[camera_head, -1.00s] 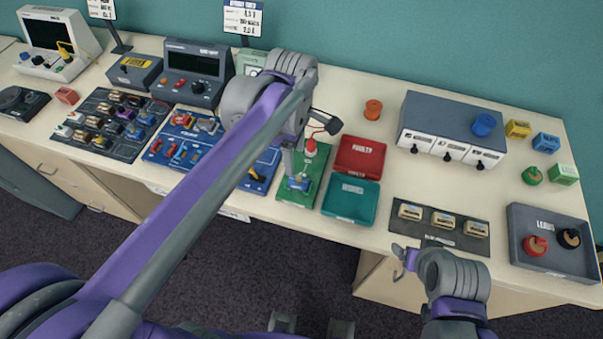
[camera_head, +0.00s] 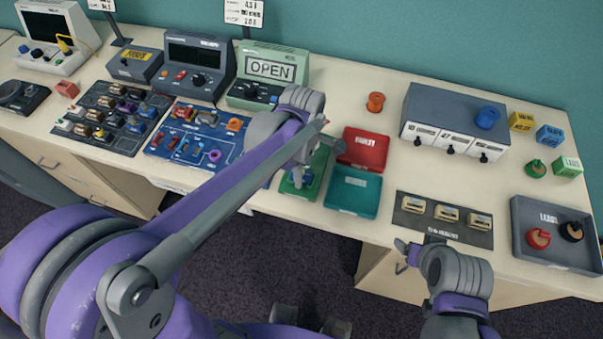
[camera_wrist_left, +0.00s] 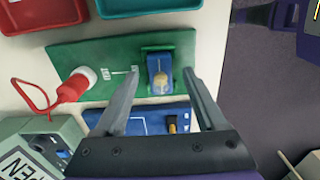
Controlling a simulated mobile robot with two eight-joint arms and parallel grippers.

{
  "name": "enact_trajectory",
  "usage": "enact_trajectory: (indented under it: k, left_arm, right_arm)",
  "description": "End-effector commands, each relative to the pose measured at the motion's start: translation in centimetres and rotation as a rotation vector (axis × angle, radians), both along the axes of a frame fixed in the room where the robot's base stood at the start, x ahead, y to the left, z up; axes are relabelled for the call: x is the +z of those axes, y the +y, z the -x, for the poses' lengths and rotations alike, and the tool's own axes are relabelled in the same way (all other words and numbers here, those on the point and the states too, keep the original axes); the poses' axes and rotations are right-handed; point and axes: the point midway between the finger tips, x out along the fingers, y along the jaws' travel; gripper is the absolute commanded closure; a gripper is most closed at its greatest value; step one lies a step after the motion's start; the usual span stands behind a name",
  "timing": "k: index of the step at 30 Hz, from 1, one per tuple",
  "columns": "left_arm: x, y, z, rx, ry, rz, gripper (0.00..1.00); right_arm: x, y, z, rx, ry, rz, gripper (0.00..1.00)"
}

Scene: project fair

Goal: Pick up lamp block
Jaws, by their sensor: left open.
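The lamp block, a small blue block with a pale yellowish dome (camera_wrist_left: 161,76), sits in a green holder on the green board (camera_wrist_left: 110,66) in the left wrist view. My left gripper (camera_wrist_left: 160,88) is open, with its fingertips on either side of the block and a visible gap to each. In the head view my left gripper (camera_head: 303,170) is low over the green board (camera_head: 317,166) and mostly hides the block. My right gripper (camera_head: 403,257) is open and empty at the table's front edge, well to the right.
A red probe (camera_wrist_left: 72,88) with a cable lies on the green board. Red (camera_head: 364,149) and teal (camera_head: 352,193) trays stand right beside it. A blue circuit board (camera_head: 190,138) and a green meter reading OPEN (camera_head: 265,72) are to the left.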

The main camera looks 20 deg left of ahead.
Motion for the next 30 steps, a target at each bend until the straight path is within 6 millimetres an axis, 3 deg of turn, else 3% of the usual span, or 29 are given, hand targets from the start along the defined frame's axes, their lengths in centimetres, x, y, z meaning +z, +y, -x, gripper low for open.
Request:
enact_trajectory:
  k: [9, 21, 30]
  left_arm:
    - [-0.81, 0.02, 0.01, 0.0, 0.0, 0.0, 0.28]
    - [-0.78, 0.02, 0.01, 0.0, 0.0, 0.0, 0.98]
    - [-0.77, 0.02, 0.01, 0.0, 0.0, 0.0, 1.0]
  right_arm:
    - [-0.09, 0.0, 0.03, 0.0, 0.001, 0.0, 0.21]
    - [-0.09, 0.0, 0.03, 0.0, 0.001, 0.0, 0.21]
    - [-0.09, 0.0, 0.03, 0.0, 0.001, 0.0, 0.21]
